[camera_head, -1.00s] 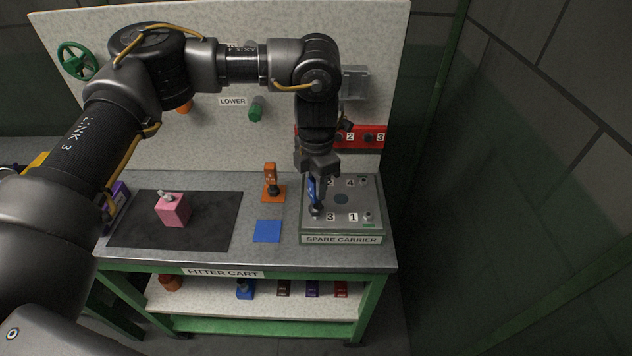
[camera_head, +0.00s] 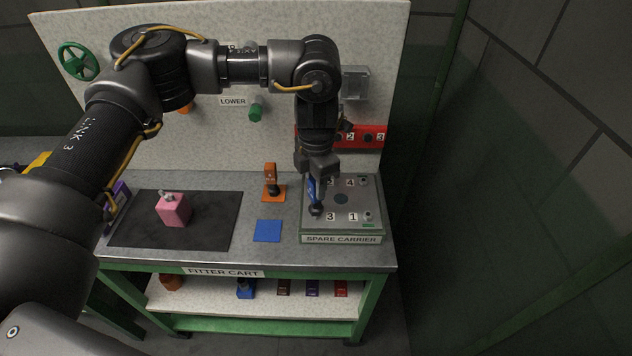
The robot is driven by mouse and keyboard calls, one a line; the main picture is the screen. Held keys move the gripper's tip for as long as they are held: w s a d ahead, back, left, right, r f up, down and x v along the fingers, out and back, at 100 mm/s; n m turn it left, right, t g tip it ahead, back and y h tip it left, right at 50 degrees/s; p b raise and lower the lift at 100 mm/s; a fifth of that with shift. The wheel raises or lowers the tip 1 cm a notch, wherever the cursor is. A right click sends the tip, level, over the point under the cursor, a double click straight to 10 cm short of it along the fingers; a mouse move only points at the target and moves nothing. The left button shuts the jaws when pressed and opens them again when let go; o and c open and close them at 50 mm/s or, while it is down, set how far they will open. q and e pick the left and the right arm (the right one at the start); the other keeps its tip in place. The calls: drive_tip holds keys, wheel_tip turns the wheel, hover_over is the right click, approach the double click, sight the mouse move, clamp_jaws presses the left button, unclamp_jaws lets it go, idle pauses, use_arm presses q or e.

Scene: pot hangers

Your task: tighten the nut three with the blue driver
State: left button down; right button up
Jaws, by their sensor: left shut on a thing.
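The spare carrier (camera_head: 341,239) is a grey plate box on the right of the cart top, with numbered spots. My left gripper (camera_head: 316,178) is above its left side, pointing down, shut on the blue driver (camera_head: 312,190). The driver is close to upright, and its dark tip end is down at the spot beside label 3 (camera_head: 330,216). Nut three itself is hidden under the driver's end, so I cannot tell whether they touch. Label 1 (camera_head: 353,217) and label 4 (camera_head: 350,183) show on the plate; label 2 is mostly covered by the gripper. My right gripper is not in view.
An orange tool stands on an orange pad (camera_head: 273,194) left of the carrier. A blue pad (camera_head: 267,231) is bare. A pink block (camera_head: 173,210) sits on the dark mat (camera_head: 210,235). A red numbered rack (camera_head: 368,137) is on the back panel, behind the carrier.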

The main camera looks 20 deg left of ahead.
use_arm(q)
drive_tip(key=shift+f+b, duration=0.5)
drive_tip(key=shift+f, duration=0.4)
drive_tip(key=shift+m, duration=0.3)
drive_tip(key=m, duration=0.8)
drive_tip(key=shift+m, duration=1.7)
